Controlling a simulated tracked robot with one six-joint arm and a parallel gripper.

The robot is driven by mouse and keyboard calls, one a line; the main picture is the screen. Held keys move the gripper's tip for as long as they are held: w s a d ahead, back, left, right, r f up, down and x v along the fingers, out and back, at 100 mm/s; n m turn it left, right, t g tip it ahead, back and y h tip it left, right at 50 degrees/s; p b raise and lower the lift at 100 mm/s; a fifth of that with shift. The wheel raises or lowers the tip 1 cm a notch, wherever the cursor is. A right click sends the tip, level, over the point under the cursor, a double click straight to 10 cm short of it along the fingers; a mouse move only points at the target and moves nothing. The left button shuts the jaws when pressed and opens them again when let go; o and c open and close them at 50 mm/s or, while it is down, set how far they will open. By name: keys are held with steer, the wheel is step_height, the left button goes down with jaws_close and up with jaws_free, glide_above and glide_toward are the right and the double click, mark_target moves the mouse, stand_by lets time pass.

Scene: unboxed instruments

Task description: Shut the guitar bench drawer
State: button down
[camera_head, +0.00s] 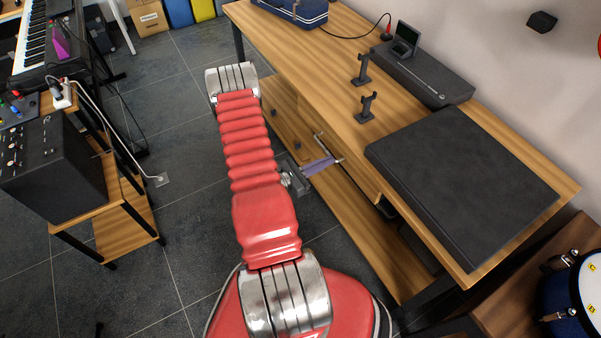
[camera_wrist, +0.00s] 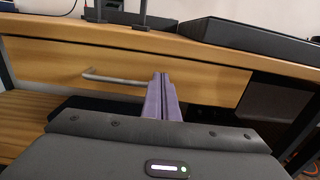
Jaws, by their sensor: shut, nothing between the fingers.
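The guitar bench (camera_head: 310,55) is a long wooden bench on the right in the head view. Its drawer has a plain wooden front (camera_wrist: 210,83) with a metal bar handle (camera_wrist: 115,78), seen just under the bench top in the wrist view. The drawer front looks close to the bench edge; I cannot tell whether a small gap remains. The handle also shows in the head view (camera_head: 325,146). My gripper (camera_head: 326,162) has purple fingers, shut and empty. In the wrist view the fingertips (camera_wrist: 161,78) point at the drawer front, right of the handle; contact is unclear.
A dark flat case (camera_head: 460,185), two small black stands (camera_head: 363,69) and a dark box (camera_head: 425,75) sit on the bench. A lower wooden shelf (camera_head: 365,235) runs beneath. A wooden rack with an amplifier (camera_head: 55,165) stands left; floor between is clear.

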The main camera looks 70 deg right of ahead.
steer(key=v, duration=1)
steer(key=shift+s+f, duration=0.1)
steer(key=shift+s, duration=0.05)
stand_by(0.5)
